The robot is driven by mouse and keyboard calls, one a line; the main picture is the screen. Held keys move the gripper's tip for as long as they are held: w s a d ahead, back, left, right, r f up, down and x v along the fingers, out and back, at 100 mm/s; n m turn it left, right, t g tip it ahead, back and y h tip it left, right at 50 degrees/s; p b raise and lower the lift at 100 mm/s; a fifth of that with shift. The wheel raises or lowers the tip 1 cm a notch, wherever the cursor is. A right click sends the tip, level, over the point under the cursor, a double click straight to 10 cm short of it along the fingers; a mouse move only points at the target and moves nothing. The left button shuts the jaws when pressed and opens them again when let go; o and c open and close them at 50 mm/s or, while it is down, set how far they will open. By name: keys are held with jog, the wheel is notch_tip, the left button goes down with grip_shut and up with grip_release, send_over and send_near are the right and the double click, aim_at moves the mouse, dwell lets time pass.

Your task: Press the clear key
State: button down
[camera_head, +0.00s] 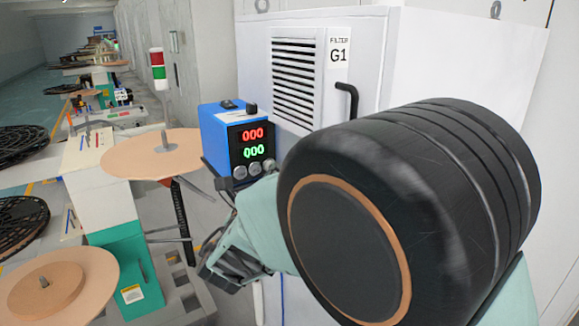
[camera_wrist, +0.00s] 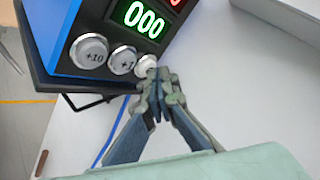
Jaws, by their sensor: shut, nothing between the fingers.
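The blue counter box (camera_head: 222,128) shows a red 000 above a green 000. Three round silver keys sit in a row under its display. In the wrist view the left key (camera_wrist: 89,51) reads +10 and the middle key (camera_wrist: 122,61) reads +1. The right key (camera_wrist: 147,64) is partly covered by my fingertips, and its label cannot be read. My gripper (camera_wrist: 158,76) is shut and empty, with its tips at the lower right edge of that right key. Whether they touch it cannot be told. In the head view my arm hides the fingertips.
The box rests on a dark bracket (camera_wrist: 30,62). A white cabinet (camera_head: 440,60) marked FILTER G1, with a black handle (camera_head: 347,97), stands close behind. A tan reel disc (camera_head: 130,155) lies to the left. A blue cable (camera_wrist: 104,147) hangs below the box.

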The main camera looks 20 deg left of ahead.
jog(key=shift+s+d, duration=0.4)
jog(key=shift+d, duration=0.05)
jog(key=shift+s+d, duration=1.6)
jog(key=shift+d, duration=0.3)
